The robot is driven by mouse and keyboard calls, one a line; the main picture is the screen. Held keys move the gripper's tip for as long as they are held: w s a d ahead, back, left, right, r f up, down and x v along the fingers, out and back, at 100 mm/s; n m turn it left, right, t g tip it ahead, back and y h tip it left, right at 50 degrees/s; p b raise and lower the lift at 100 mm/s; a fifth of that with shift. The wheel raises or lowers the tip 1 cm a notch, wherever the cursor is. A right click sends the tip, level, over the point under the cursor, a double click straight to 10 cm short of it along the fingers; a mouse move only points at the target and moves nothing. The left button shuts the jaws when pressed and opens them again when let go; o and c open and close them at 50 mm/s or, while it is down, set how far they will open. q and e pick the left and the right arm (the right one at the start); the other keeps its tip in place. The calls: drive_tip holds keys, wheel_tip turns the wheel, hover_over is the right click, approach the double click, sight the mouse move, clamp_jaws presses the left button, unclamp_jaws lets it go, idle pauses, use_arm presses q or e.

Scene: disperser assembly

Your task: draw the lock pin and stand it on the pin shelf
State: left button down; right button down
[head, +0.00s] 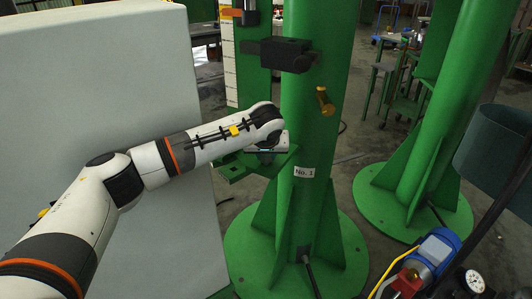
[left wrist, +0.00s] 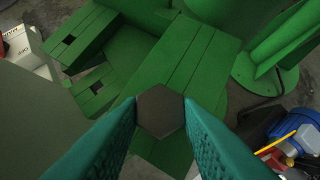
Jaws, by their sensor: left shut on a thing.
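My left gripper (head: 267,150) is in front of the green column (head: 313,130), over a green bracket. In the left wrist view its two teal fingers (left wrist: 160,118) are shut on a dark hexagonal head (left wrist: 160,108), which looks like the lock pin seen end-on. The pin's shank is hidden below the head. A green flat plate (left wrist: 190,60), likely the pin shelf, lies beneath the pin; I cannot tell whether the pin touches it. In the head view the green bracket (head: 236,172) has a square hole and sits left of the column. My right gripper is not in view.
A brass knob (head: 325,101) and a dark block (head: 287,55) are on the column above the gripper. A large pale panel (head: 90,90) stands at left. A second green column (head: 440,120) and a blue motor (head: 436,250) are at right.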

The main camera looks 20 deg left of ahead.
use_arm(q)
drive_tip(key=shift+f+b, duration=0.3)
drive_tip(key=shift+f, duration=0.15)
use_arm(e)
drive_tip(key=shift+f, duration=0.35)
use_arm(q)
drive_tip(key=c, duration=1)
unclamp_jaws()
drive_tip(key=shift+o, duration=0.2)
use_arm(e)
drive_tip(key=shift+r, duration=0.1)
